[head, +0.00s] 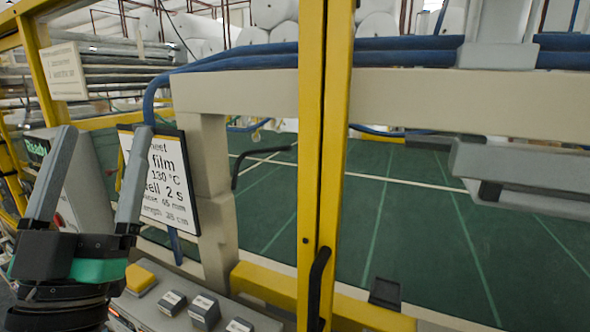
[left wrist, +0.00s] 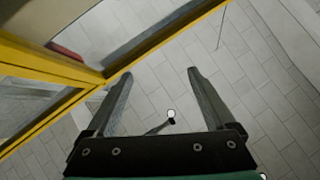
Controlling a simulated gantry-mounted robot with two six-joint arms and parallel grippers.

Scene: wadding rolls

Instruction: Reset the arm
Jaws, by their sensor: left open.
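My left gripper (head: 104,137) is at the lower left of the head view, its two grey fingers pointing up and spread apart. Nothing is between them. It is in front of a control panel (head: 150,312) and left of a white sign (head: 170,190) with black print, partly covering both. In the left wrist view my left gripper (left wrist: 159,76) is open and empty above a grey tiled floor (left wrist: 155,95). My right gripper does not show in either view.
A yellow post (head: 325,150) with a black handle (head: 318,285) crosses the head view. Beyond it is a green bed (head: 400,220) under a beige beam (head: 460,100). White rolls (head: 375,28) are at the back. A yellow frame (left wrist: 110,78) is close to the left finger in the wrist view.

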